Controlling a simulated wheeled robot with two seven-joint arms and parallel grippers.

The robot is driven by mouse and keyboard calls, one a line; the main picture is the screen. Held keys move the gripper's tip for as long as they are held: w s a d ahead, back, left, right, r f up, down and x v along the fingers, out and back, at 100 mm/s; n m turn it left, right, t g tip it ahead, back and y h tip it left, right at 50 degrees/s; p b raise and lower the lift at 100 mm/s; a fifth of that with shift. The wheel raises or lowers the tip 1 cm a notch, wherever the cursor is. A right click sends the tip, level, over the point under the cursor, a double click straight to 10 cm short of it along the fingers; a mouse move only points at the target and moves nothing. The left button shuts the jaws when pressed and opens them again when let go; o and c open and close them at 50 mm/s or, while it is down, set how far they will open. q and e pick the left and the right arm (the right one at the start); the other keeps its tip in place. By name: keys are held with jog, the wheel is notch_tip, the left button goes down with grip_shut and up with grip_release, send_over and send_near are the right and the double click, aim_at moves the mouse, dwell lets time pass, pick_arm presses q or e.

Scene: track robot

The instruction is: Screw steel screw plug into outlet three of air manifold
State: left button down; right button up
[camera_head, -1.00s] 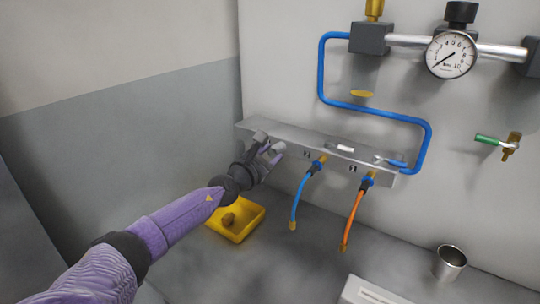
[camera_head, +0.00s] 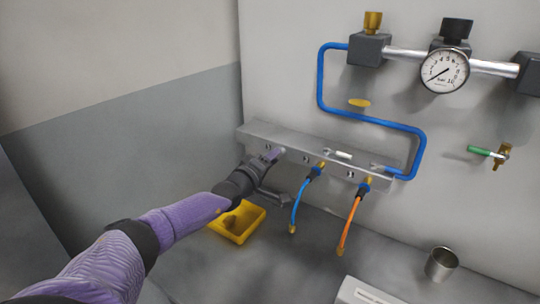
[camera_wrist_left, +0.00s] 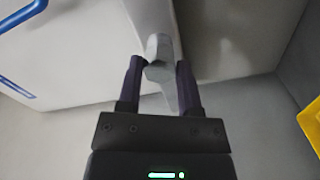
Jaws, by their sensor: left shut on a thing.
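The grey air manifold (camera_head: 330,165) is a long bar on the wall panel, with dark round ports along its front face. My left gripper (camera_head: 272,157) is at the front face near its left end. In the left wrist view the left gripper (camera_wrist_left: 160,66) is shut on a grey, faceted piece that looks like the steel screw plug (camera_wrist_left: 158,72). The plug's far end lies against or close to the grey bar; I cannot tell whether it is in a port. In the head view the fingers hide it, and the outlet number is unreadable. My right gripper is not in view.
A blue hose (camera_head: 300,203) and an orange hose (camera_head: 350,222) hang from the manifold, right of my gripper. A yellow tray (camera_head: 258,226) with a brown piece stands below my wrist. A metal cup (camera_head: 441,264) stands at right. A pressure gauge (camera_head: 445,71) is above.

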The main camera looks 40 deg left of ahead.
pick_arm(q)
jog(key=m+p, duration=0.1)
jog(key=m, duration=0.3)
jog(key=shift+m, duration=0.3)
jog(key=shift+c, duration=1)
grip_release()
jog(key=s+d+p, duration=0.1)
jog(key=s+p, duration=0.5)
jog(key=s, duration=0.4)
